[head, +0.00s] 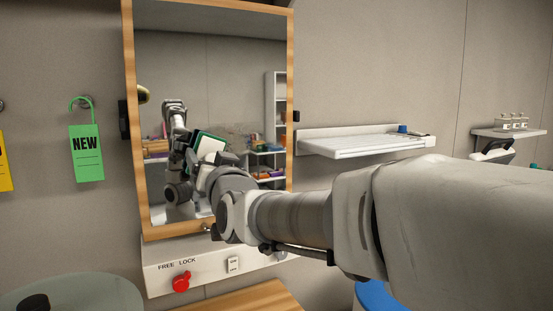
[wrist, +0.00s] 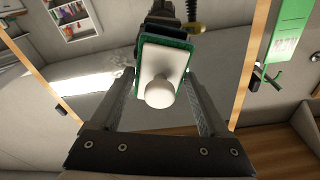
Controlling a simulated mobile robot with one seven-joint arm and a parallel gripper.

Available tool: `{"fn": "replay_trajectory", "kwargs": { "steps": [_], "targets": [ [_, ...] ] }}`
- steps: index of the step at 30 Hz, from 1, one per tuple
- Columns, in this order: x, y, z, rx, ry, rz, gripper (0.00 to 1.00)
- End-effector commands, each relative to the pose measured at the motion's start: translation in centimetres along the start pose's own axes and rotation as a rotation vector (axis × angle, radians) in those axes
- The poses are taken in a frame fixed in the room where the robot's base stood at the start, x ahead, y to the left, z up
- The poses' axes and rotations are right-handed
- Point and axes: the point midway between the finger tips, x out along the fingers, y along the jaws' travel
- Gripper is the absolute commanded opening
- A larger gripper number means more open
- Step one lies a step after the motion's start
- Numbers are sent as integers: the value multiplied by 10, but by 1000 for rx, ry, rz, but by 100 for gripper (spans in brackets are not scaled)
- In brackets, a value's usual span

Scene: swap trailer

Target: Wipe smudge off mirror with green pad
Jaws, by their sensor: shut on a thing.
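The mirror (head: 225,70) hangs on the wall in a wooden frame. My gripper (head: 213,166) is in front of its lower middle. In the wrist view, my gripper (wrist: 161,98) is shut on the white knob of the green pad (wrist: 148,47); the pad has a white back and a green edge. The pad also shows in the head view (head: 211,146), close to the glass; I cannot tell whether it touches. A faint speckled smudge (head: 239,136) shows on the glass right of the pad. In the wrist view, a pale smear (wrist: 113,82) lies left of the pad.
Below the mirror is a white panel (head: 215,262) marked FREE and LOCK, with a red knob (head: 181,283). A green NEW tag (head: 87,152) hangs left of the mirror. A white wall shelf (head: 365,142) juts out at the right. The mirror reflects my arm and shelving.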

Motion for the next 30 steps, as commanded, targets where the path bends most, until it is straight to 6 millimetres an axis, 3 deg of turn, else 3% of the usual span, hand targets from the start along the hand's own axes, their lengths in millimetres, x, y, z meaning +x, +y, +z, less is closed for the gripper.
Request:
{"fn": "replay_trajectory", "kwargs": {
  "steps": [30],
  "targets": [
    [17,4,2,0,2,0,34]
  ]
}}
